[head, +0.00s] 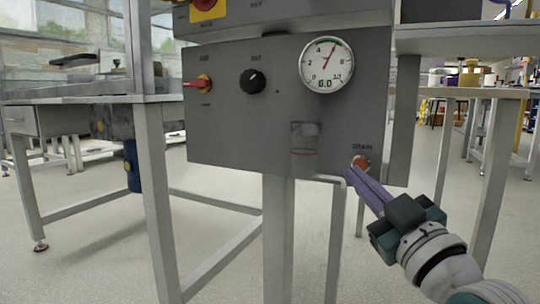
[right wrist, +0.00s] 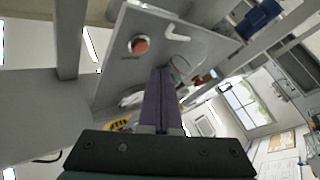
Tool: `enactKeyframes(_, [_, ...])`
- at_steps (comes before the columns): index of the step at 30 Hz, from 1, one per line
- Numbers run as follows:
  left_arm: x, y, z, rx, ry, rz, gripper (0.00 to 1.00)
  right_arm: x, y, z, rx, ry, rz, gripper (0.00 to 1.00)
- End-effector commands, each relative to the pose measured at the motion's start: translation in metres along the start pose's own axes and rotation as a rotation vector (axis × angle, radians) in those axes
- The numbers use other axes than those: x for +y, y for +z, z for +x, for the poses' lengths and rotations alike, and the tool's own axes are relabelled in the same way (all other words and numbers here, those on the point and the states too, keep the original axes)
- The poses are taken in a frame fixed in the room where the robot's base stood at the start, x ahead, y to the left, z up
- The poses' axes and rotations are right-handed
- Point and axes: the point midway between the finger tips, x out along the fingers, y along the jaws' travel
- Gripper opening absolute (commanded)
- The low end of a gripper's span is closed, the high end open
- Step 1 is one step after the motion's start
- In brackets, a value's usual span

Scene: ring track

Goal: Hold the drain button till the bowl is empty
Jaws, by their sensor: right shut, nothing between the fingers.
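The drain button (head: 361,162) is a red disc at the lower right of the grey panel, under a label that reads like DRAIN. It also shows in the right wrist view (right wrist: 139,45). My right gripper (head: 352,174) has its purple fingers shut and empty, with the tips just below the button in the head view. In the right wrist view the fingertips (right wrist: 164,70) appear apart from the button. A small clear bowl (head: 305,138) sits on the panel left of the button, with a red line near its bottom. Its liquid level is too small to tell. My left gripper is not in view.
The grey panel (head: 235,125) carries a round gauge (head: 327,64), a black knob (head: 253,82) and a red-and-yellow lever (head: 198,84). A thin pipe (head: 332,179) runs beneath it. Benches stand left and right. The floor in front is clear.

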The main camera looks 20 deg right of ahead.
Motion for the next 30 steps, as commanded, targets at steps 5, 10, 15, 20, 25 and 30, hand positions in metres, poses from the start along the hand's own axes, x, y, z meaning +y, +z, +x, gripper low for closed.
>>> enactKeyframes(5, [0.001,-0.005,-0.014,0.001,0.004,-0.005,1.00,-0.008,-0.012,-0.012,-0.001,-0.001,0.002,0.00])
enactKeyframes(10, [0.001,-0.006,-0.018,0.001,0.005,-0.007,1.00,-0.014,-0.016,-0.019,0.000,0.000,0.002,0.00])
enactKeyframes(15, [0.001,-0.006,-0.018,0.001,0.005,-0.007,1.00,-0.015,-0.015,-0.021,0.001,0.000,0.000,0.00])
enactKeyframes(20, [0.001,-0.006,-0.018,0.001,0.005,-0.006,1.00,-0.015,-0.015,-0.021,0.001,0.000,0.000,0.00])
enactKeyframes(25, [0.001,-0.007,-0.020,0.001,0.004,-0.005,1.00,-0.014,-0.017,-0.020,-0.001,-0.002,0.001,0.00])
enactKeyframes(30, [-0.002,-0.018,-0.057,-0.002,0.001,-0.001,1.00,-0.011,-0.047,-0.013,-0.050,-0.067,0.024,0.00])
